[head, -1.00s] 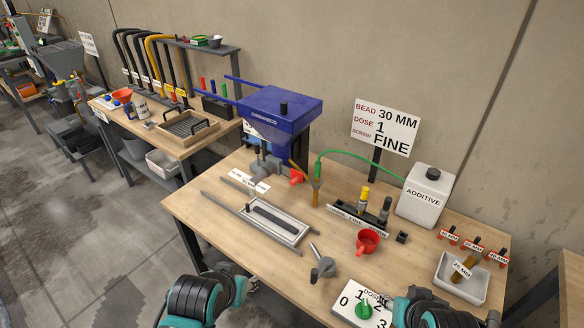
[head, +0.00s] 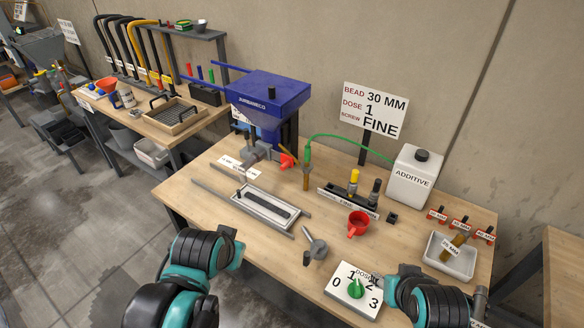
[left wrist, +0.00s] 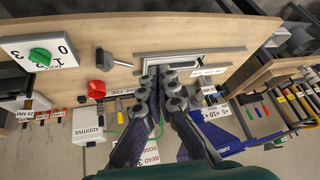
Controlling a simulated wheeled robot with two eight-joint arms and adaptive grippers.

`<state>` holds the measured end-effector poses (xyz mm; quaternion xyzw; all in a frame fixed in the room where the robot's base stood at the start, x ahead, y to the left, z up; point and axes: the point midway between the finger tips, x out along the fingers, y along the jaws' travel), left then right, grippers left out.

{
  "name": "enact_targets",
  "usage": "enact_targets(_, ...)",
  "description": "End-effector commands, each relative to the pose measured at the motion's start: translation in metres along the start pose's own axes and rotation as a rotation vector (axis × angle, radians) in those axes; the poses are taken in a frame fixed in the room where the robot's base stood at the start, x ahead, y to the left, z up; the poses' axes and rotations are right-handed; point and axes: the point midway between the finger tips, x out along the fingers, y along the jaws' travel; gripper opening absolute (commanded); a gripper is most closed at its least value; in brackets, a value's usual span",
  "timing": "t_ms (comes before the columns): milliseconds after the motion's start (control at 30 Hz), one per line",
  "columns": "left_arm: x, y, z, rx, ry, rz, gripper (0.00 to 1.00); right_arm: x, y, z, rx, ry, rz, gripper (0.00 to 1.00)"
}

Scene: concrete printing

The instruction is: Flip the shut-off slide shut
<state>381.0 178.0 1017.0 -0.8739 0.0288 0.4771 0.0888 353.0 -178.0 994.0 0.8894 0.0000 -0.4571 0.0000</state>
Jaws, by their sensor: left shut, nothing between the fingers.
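The blue mixer-pump (head: 270,95) stands at the back of the workbench. A grey outlet fitting (head: 258,154) sits below it, with a red handle-like part (head: 287,161) at its right end. I cannot tell for sure which part is the shut-off slide. My left arm comes in at the lower left, in front of the bench edge. In the left wrist view my left gripper (left wrist: 158,72) is shut and empty, its fingers pointing toward the grey tray (left wrist: 190,57). My right gripper (head: 378,282) is by the dose dial (head: 354,288), and its jaws are not clear.
The grey tray also lies on the bench in the head view (head: 265,221). A grey lever-like tool (head: 315,245), red cup (head: 358,222), screw rack (head: 346,203), white additive bottle (head: 413,178) and white bin (head: 447,262) stand to the right. A green hose (head: 340,137) arcs above the bench.

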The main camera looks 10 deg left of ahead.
Motion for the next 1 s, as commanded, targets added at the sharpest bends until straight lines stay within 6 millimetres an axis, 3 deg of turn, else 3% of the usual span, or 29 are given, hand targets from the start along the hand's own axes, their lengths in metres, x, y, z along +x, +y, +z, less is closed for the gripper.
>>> enact_targets(100,-0.001,-0.003,-0.032,0.135,-0.036,-0.019,0.00,-0.002,0.000,-0.002,0.000,0.000,0.000,0.39)
enact_targets(467,0.016,-0.007,-0.120,0.543,-0.158,-0.077,0.00,-0.007,0.000,-0.005,0.000,0.000,0.000,0.39)
enact_targets(1000,0.081,0.021,-0.234,1.118,-0.361,-0.149,0.00,-0.013,0.000,-0.010,0.000,0.000,0.000,0.39)
